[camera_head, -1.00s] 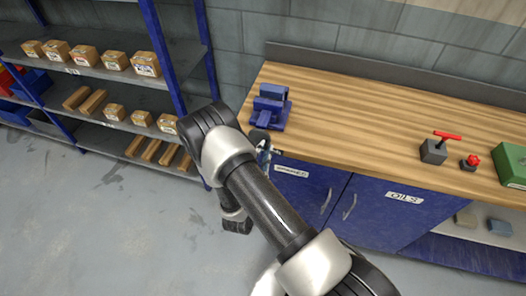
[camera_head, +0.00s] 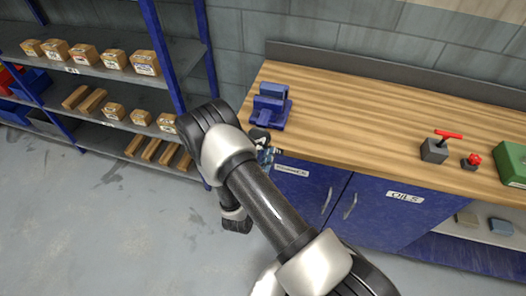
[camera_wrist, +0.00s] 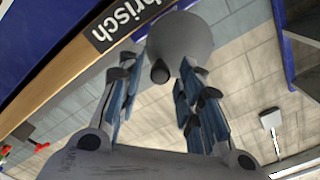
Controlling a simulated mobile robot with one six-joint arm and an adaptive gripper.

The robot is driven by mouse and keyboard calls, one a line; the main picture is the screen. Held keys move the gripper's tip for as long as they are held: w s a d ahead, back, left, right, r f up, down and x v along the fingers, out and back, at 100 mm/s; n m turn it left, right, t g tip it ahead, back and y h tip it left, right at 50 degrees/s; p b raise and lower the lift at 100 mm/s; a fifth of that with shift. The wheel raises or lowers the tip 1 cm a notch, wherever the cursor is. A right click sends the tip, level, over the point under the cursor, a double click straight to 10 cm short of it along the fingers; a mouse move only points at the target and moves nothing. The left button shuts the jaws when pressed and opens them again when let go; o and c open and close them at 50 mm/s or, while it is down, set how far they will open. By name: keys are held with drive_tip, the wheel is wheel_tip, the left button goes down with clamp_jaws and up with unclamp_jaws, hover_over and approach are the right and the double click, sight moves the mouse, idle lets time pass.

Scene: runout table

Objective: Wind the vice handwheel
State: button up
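The blue vice (camera_head: 271,104) is fixed on the left end of the wooden bench. Its grey handwheel (camera_wrist: 184,36) fills the top middle of the wrist view, with a dark handle knob (camera_wrist: 160,72) sticking out toward my gripper. My gripper (camera_wrist: 160,75) has its two fingers apart, one on each side of the knob, with gaps visible between them and the knob. In the head view my gripper (camera_head: 266,155) is at the bench's front edge just below the vice, partly hidden by my arm.
The bench top (camera_head: 350,110) is clear right of the vice. Farther right are a grey block with a red T-handle (camera_head: 435,149), a red knob (camera_head: 471,160) and a green box (camera_head: 513,164). Blue cupboard doors (camera_head: 385,212) lie below. A shelf rack (camera_head: 110,80) with boxes stands left.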

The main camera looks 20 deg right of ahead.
drive_tip(key=m+b, duration=0.1)
drive_tip(key=m, duration=0.5)
drive_tip(key=shift+f, duration=0.1)
drive_tip(key=m+b, duration=0.1)
drive_tip(key=m, duration=0.4)
drive_tip(key=shift+m, duration=0.4)
drive_tip(key=m+b, duration=0.1)
drive_tip(key=m, duration=0.4)
drive_tip(key=shift+b, duration=0.35)
drive_tip(key=shift+m+b, duration=0.45)
drive_tip(key=shift+m, duration=0.65)
drive_tip(key=shift+m+b, duration=0.3)
drive_tip(key=shift+m, duration=0.8)
clamp_jaws()
